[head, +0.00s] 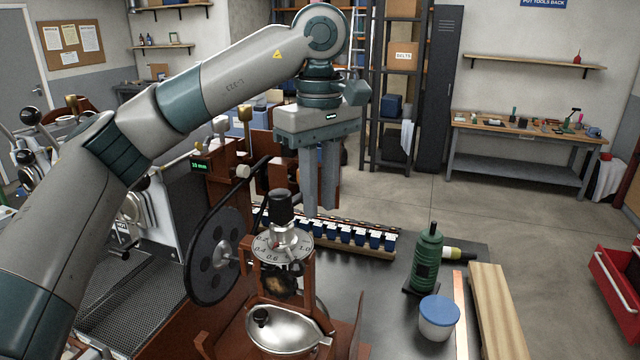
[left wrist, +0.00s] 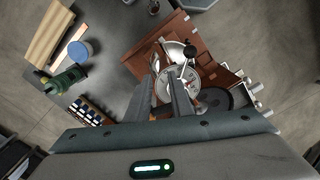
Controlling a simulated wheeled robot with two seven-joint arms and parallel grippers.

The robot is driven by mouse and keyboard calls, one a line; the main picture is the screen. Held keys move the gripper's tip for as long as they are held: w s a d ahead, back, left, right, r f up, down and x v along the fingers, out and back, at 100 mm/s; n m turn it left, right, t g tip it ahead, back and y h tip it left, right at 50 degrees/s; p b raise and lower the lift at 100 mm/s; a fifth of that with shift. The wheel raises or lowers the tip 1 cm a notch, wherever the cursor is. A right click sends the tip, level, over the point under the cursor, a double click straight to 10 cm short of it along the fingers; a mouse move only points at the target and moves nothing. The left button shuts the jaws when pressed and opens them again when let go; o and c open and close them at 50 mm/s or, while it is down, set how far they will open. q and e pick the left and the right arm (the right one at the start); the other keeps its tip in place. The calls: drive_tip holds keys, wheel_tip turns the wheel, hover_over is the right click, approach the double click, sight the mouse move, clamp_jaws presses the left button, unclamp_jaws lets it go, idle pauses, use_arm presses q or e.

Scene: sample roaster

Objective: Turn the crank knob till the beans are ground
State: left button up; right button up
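The grinder has a pale numbered dial (head: 283,247) with a tall black knob (head: 282,207) on top. A small black ball knob (head: 262,317) shows at the silver bowl (head: 288,332) below it. I cannot tell for sure which one is the crank knob. In the left wrist view the ball knob (left wrist: 190,50) and dial (left wrist: 172,82) lie beyond the fingertips. My left gripper (head: 320,208) points down, just right of and behind the tall black knob in the head view. Its fingers are parted with nothing visible between them. No beans can be made out. My right gripper is not in view.
A black flywheel (head: 214,256) stands left of the dial. A row of blue cups (head: 345,235) lies behind it. The dark tabletop between is partly clear.

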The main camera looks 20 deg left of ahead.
use_arm(q)
wheel_tip(320, 180, up, 7)
drive_tip(key=p, duration=0.5)
drive_tip(key=shift+r+p, duration=0.2)
drive_tip(key=shift+p, duration=0.1)
idle(0.4)
